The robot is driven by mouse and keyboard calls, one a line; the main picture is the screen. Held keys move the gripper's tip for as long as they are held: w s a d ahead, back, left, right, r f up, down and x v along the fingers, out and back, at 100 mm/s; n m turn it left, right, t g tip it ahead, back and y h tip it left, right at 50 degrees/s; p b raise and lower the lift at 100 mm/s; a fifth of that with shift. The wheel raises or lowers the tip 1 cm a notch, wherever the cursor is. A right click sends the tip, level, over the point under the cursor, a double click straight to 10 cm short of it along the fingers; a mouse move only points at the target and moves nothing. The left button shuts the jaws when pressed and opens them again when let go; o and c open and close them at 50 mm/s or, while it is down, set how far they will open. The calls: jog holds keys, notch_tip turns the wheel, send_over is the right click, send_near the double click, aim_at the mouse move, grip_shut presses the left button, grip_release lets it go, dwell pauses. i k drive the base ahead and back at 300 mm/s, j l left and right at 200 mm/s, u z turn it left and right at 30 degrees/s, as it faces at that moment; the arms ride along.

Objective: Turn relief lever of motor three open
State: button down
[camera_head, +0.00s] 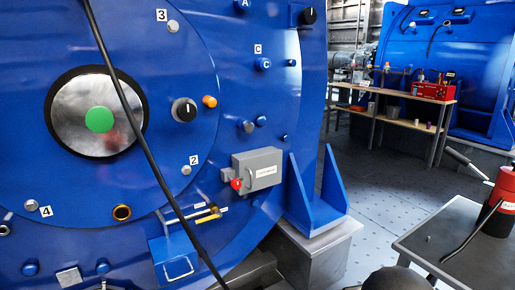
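A large blue motor housing (245,90) fills the left and middle of the head view. Low on it is a thin rod-like lever (208,217) with a yellow end, lying nearly level beside small white labels. Just above it a grey box (258,169) carries a red round knob (237,184) on its left side. I cannot tell for certain which part is the relief lever, nor read a motor number on the housing. My gripper is not in view.
A black cable (128,112) hangs diagonally in front of the housing. A blue bracket (318,200) stands on a grey block (318,250). At right, a dark table (455,235) holds a red and black canister (502,205). Open floor (385,175) lies between housing and table.

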aim_at(218, 215)
jog(key=i+j+z, duration=0.3)
jog(key=j, duration=0.25)
jog(key=i+j+z, duration=0.15)
jog(key=j, duration=0.15)
jog(key=i+j+z, duration=0.15)
jog(key=j, duration=0.15)
jog(key=k, duration=0.05)
